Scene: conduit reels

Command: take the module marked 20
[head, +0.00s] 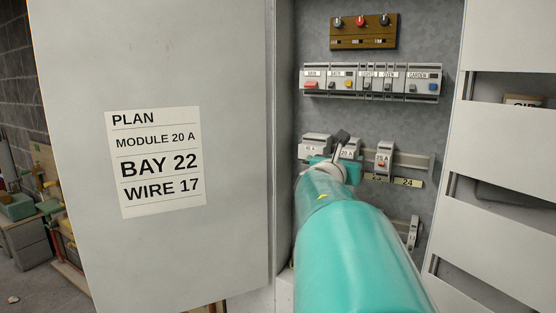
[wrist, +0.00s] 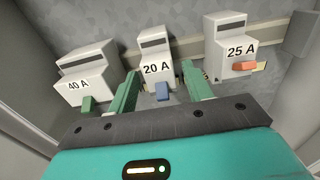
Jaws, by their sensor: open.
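The module marked 20 A (wrist: 156,66) is a light grey block with a blue lever, in the middle of the wrist view. It also shows in the head view (head: 347,153), partly behind my arm. My gripper (wrist: 160,84) is open, with one green finger on each side of the module's lower front. I cannot tell whether the fingers touch it. The module sits on a rail (head: 412,160), between the 40 A module (wrist: 85,72) with a green lever on the left and the 25 A module (wrist: 231,42) with an orange lever on the right.
A row of labelled breakers (head: 372,81) and a brown panel with knobs (head: 363,31) are above. A cabinet door (head: 235,150) with a plan sheet (head: 155,162) stands at left. Bay label 24 (head: 407,182) is below the rail. White slotted panels (head: 512,125) stand at right.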

